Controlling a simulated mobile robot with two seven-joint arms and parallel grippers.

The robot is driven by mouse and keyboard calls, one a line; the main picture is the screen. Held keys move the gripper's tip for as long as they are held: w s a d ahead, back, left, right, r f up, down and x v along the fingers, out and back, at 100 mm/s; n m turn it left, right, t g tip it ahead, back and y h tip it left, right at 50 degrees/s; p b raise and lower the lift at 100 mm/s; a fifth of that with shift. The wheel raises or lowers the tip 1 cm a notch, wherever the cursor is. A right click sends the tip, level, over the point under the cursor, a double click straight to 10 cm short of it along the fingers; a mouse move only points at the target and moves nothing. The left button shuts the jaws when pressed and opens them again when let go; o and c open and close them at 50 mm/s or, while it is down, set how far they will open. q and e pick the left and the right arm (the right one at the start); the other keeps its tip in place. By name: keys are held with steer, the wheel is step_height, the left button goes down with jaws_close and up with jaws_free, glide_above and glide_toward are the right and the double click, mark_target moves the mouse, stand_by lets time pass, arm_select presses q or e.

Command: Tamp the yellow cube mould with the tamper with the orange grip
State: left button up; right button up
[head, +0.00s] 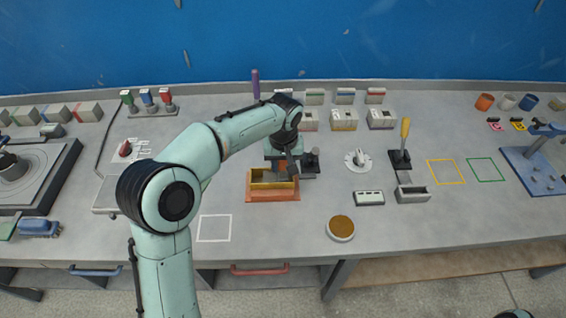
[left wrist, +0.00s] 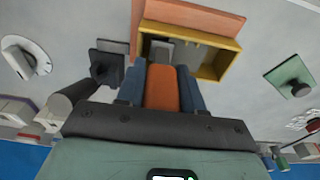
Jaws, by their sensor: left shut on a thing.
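The yellow cube mould (head: 262,186) stands on an orange base (head: 272,197) near the middle of the table. In the left wrist view the mould (left wrist: 228,60) shows as an open yellow frame. My left gripper (head: 290,166) is just above the mould's back right side. It is shut on the orange grip (left wrist: 162,88) of the tamper, which sits between its two blue-grey fingers. The tamper's grey foot (left wrist: 161,50) shows over the mould opening, near one end. I cannot tell whether it touches the fill. My right gripper is out of view.
A black tamper (head: 311,163) stands close right of the mould. A green-footed tamper (left wrist: 290,75) stands on its other side. The table in front is mostly clear.

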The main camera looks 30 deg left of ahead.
arm_select(q)
steer(key=shift+r+p, duration=1.25)
steer(key=shift+r, duration=0.65)
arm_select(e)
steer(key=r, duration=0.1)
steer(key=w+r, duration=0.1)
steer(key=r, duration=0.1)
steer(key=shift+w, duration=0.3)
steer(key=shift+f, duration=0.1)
arm_select(q)
steer(key=shift+f, duration=0.1)
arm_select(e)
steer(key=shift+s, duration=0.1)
arm_select(q)
steer(key=shift+f+b, duration=1)
steer(key=shift+f, duration=0.8)
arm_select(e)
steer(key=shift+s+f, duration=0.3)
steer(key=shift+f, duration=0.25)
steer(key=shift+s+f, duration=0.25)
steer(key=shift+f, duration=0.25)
arm_select(q)
steer(key=shift+r, duration=0.1)
steer(key=shift+r+p, duration=1.2)
steer(key=shift+r, duration=0.6)
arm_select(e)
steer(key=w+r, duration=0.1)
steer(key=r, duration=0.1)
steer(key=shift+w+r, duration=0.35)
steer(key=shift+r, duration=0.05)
